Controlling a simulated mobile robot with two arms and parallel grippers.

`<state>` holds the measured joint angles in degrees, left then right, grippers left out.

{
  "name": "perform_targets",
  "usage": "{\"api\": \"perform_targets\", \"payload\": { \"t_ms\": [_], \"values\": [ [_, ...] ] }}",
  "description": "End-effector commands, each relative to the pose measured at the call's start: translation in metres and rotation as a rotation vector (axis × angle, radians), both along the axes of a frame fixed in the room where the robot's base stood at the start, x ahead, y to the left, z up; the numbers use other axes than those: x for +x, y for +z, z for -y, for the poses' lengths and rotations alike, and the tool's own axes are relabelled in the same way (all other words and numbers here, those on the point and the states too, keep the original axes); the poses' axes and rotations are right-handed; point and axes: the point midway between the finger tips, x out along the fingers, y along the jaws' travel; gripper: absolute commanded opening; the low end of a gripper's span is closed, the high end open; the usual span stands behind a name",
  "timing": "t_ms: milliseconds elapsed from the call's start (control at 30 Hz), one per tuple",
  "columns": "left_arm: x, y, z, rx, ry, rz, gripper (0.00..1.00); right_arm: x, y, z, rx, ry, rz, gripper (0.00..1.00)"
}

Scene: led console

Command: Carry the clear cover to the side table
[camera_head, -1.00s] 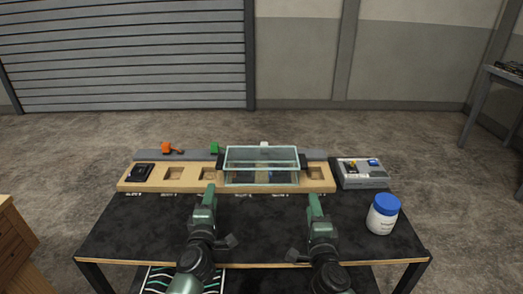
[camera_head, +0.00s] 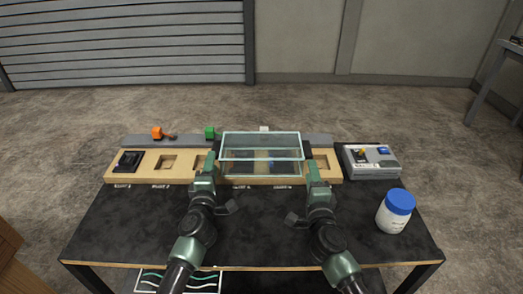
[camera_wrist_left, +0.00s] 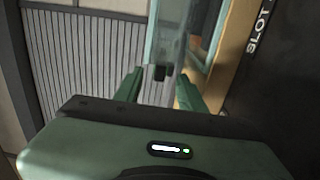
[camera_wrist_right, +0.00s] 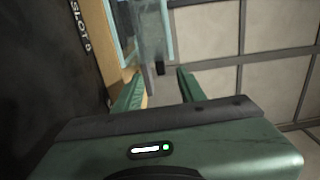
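The clear cover (camera_head: 262,146) is a glassy box with pale green edges. It sits over the middle of the wooden slotted board on the black workbench. My left gripper (camera_head: 211,162) is at the cover's left end, and my right gripper (camera_head: 314,165) is at its right end. In the left wrist view the fingers are apart, with a dark tab (camera_wrist_left: 161,73) of the cover between or just beyond them. The right wrist view shows the same, with a dark tab (camera_wrist_right: 160,69). Contact cannot be seen. The cover partly hides the slots beneath.
A wooden board (camera_head: 140,178) holds a black part at its left. A grey console box (camera_head: 372,162) and a blue-lidded white jar (camera_head: 395,211) stand at the right. Orange and green (camera_head: 210,133) pieces sit behind the board. A grey-legged table (camera_head: 497,78) is at the far right.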

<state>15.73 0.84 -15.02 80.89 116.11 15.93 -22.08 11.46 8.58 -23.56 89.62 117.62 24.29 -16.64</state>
Motion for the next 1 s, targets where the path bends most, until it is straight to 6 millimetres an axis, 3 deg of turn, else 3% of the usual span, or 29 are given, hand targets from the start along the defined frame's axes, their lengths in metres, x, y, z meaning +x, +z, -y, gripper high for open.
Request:
{"api": "perform_targets", "payload": {
  "t_ms": [500, 700, 1000],
  "values": [
    [0.057, 0.001, 0.001, 0.0, -0.002, -0.001, 0.4, 0.088, 0.002, -0.001, -0.001, 0.001, 0.0, 0.4],
    [0.069, 0.001, 0.001, 0.001, -0.001, -0.001, 0.4, 0.106, 0.001, -0.001, -0.002, 0.001, 0.0, 0.4],
    [0.073, 0.001, 0.0, -0.001, 0.0, 0.001, 0.4, 0.113, 0.001, 0.0, 0.001, 0.001, 0.0, 0.4]
  ]
}}
